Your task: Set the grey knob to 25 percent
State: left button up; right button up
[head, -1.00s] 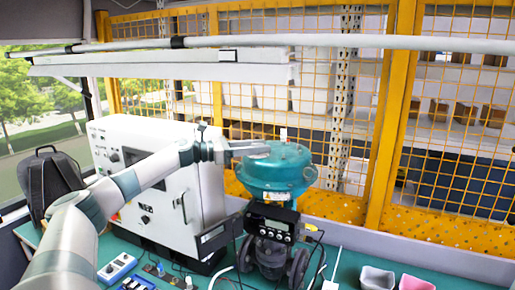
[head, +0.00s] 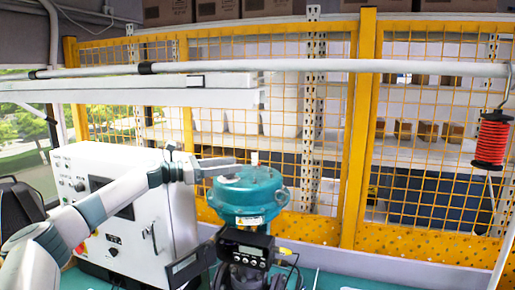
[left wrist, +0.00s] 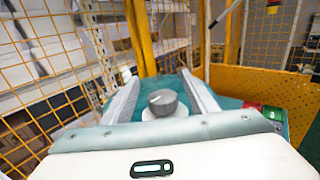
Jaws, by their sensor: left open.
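The grey knob (left wrist: 163,101) shows in the left wrist view, on a white round dial (left wrist: 164,113) with a teal surface around it. My left gripper (left wrist: 160,80) is open, with one finger on each side of the knob in that view. I see gaps between knob and fingers; how deep the knob sits between them I cannot tell. In the head view my left gripper (head: 234,166) is at the top left of the teal valve housing (head: 247,195). I cannot make out the knob there. My right gripper is not in view.
A white control cabinet (head: 120,205) stands left of the valve, behind my left arm. A black positioner box with a display (head: 246,247) sits below the teal housing. A yellow mesh fence (head: 355,130) runs behind. A red spool (head: 491,140) hangs at the right.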

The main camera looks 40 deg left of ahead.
pick_arm(q)
notch_tip(320, 180, up, 2)
jog(key=shift+b, duration=0.45)
jog(key=w+d+r+b, duration=0.2)
jog(key=d+r, duration=0.5)
jog(key=d, duration=0.4)
jog(key=shift+d+b, duration=0.25)
jog(key=shift+b, duration=0.1)
jog(key=shift+r, duration=0.1)
